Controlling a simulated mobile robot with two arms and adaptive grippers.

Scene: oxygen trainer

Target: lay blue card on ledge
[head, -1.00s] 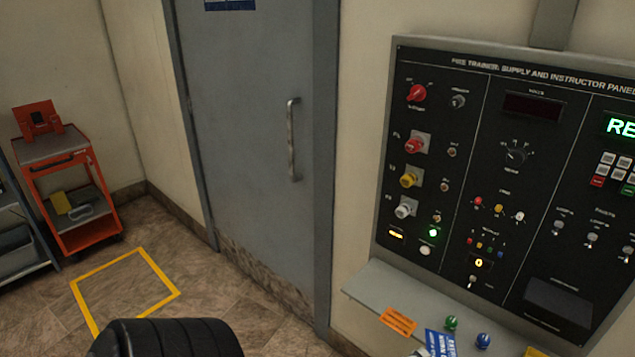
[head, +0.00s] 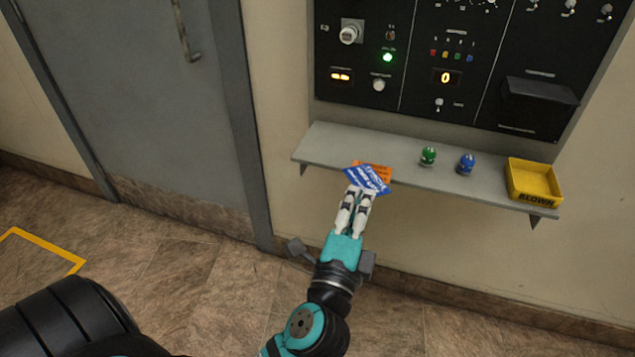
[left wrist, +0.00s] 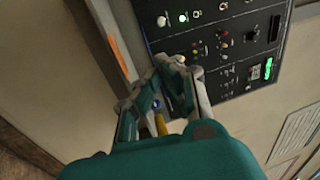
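The blue card (head: 367,180) with white print is at the fingertips of my left gripper (head: 357,196) in the head view. The fingers are close together on its near edge. The card overlaps the front edge of the grey ledge (head: 325,146) and partly covers an orange card (head: 375,169); I cannot tell whether it touches either. In the left wrist view my left gripper (left wrist: 168,68) is in front of the panel, and the orange card (left wrist: 118,55) shows beside it. The blue card cannot be made out there. My right gripper is not in view.
A green knob (head: 428,156), a blue knob (head: 466,164) and a yellow tray (head: 533,181) stand on the ledge to the right. The black control panel (head: 420,100) is above it. The ledge's left end is bare. A grey door (head: 160,110) is at left.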

